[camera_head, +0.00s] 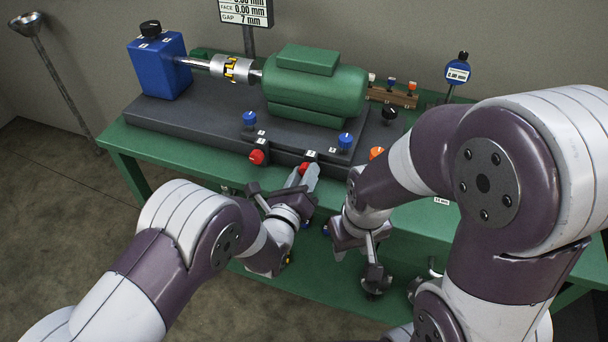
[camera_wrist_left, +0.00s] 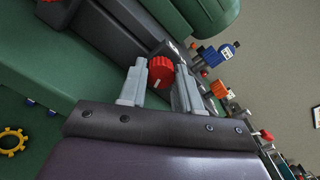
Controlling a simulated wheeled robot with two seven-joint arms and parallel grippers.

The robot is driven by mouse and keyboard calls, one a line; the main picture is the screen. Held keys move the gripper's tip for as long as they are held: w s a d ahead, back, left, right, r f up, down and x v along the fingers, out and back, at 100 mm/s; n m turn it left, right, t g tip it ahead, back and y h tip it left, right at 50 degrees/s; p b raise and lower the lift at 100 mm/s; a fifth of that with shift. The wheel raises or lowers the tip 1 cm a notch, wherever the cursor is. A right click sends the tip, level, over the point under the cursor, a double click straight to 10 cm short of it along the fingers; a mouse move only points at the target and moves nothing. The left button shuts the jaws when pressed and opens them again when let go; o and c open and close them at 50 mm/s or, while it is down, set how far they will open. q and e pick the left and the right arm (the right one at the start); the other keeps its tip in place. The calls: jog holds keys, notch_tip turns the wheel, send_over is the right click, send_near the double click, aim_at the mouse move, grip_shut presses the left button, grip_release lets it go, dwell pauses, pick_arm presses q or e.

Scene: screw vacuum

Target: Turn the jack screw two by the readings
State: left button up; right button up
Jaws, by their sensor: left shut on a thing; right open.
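The green motor (camera_head: 315,82) sits on a dark baseplate (camera_head: 190,112), joined by a silver coupling (camera_head: 232,68) to a blue block (camera_head: 160,66). A red jack screw knob (camera_head: 304,168) is at the front edge of the base by a small label too small to read surely. My left gripper (camera_head: 301,178) is shut on this knob; in the left wrist view the ribbed red knob (camera_wrist_left: 160,72) sits between its fingers. Another red knob (camera_head: 257,157) is to its left. My right gripper (camera_head: 360,258) is open and empty in front of the bench.
A display (camera_head: 244,12), cut off at the top, reads FACE 0.00 mm and GAP 7 mm. A blue dial gauge (camera_head: 457,73) reads 0.00 mm. Blue knobs (camera_head: 249,118) (camera_head: 345,140) and an orange knob (camera_head: 376,153) stand nearby. The green bench (camera_head: 135,150) has free room at left.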

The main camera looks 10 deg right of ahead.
pick_arm(q)
jog(key=shift+f, duration=0.15)
jog(key=o, duration=1.1)
jog(key=shift+c, duration=0.2)
jog(key=shift+s, duration=0.15)
jog(key=v, duration=1.2)
jog(key=shift+s+a+p, duration=0.2)
jog(key=shift+a+p, duration=0.05)
jog(key=shift+p, duration=0.1)
